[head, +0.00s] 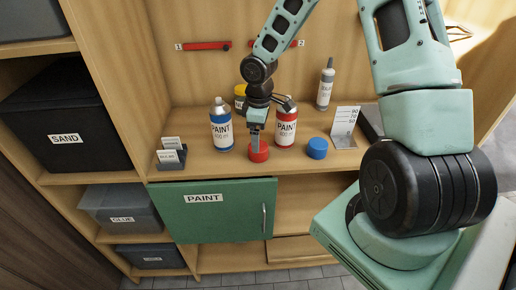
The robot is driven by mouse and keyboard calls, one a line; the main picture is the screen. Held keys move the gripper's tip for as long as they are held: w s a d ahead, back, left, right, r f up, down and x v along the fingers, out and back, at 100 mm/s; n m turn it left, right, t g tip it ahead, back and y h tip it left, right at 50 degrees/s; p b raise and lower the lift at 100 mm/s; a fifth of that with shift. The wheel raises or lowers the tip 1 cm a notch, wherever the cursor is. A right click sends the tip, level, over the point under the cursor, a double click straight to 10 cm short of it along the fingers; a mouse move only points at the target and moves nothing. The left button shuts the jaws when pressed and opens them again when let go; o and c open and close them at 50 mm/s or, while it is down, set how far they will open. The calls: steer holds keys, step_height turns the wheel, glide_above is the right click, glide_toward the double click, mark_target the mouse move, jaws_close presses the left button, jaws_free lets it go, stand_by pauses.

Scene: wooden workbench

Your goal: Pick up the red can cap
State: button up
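The red can cap (259,155) sits on the workbench near its front edge, in front of the paint cans. My gripper (255,142) points down right at the cap, with its fingertips at the cap's top. The view is too small and side-on to tell whether the fingers are apart or closed on it.
A blue-labelled paint can (221,128) stands left of the cap, a blue cap (317,148) right. A yellow-labelled can (240,97) is behind. A bottle (325,85), a price sign (345,122) and a card holder (171,157) stand around. A green cabinet door (215,215) is below.

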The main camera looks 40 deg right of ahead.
steer(key=f, duration=0.3)
steer(key=f+p, duration=0.1)
steer(key=f, duration=0.1)
steer(key=shift+a+f, duration=0.1)
steer(key=shift+a, duration=0.25)
steer(key=c, duration=1)
